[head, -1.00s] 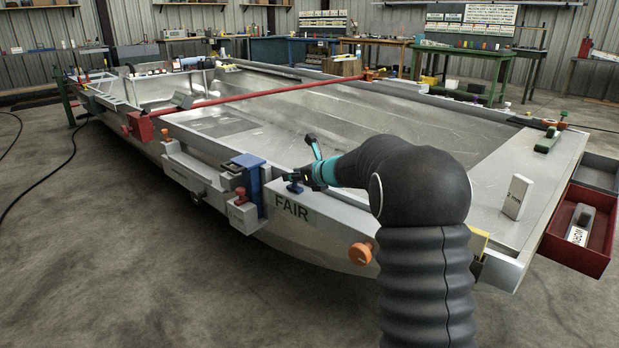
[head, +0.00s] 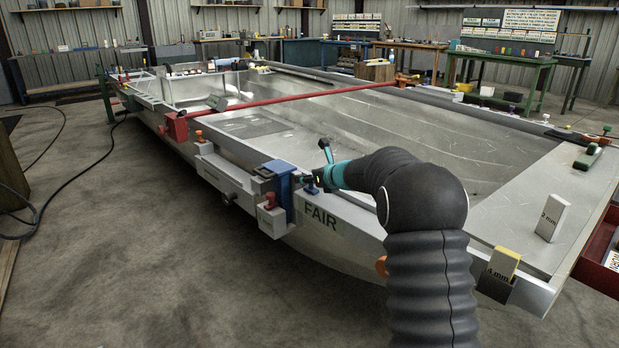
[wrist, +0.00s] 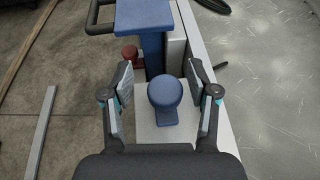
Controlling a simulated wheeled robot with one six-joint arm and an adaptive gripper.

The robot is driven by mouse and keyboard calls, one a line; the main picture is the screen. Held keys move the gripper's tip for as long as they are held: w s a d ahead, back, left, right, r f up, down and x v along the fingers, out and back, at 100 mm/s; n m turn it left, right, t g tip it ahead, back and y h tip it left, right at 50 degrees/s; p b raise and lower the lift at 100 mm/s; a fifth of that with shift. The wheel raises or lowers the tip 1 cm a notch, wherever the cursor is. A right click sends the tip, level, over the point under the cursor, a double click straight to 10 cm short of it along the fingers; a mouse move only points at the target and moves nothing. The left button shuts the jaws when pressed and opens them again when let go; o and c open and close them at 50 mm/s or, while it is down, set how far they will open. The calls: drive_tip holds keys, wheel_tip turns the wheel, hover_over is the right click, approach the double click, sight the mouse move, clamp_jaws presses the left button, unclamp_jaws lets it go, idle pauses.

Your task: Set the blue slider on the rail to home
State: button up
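The blue slider (head: 282,185) is a blue block astride the rail (head: 232,174) on the hull's near side, by the word FAIR. In the wrist view its blue top (wrist: 145,15) is ahead of my gripper. A round blue knob (wrist: 165,92) on a blue foot stands just on my side of it; the head view shows this knob (head: 310,187) too. I cannot tell whether the knob joins the slider. My gripper (wrist: 161,72) is open, one finger on each side of the knob, with visible gaps. Its fingertips are partly hidden in the head view.
A red knob (head: 271,200) sits on a grey block at the slider's outer side. A red clamp (head: 176,126) and red bar lie farther along the hull. Blocks marked 2 mm (head: 552,216) and 4 mm (head: 499,272) stand at the right.

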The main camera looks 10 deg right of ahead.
drive_tip(key=shift+d, duration=0.2)
drive_tip(key=shift+d, duration=0.1)
drive_tip(key=shift+s+d+r, duration=0.1)
drive_tip(key=shift+s+r, duration=0.05)
drive_tip(key=shift+s, duration=0.1)
drive_tip(key=v, duration=1.1)
drive_tip(key=shift+s, duration=0.15)
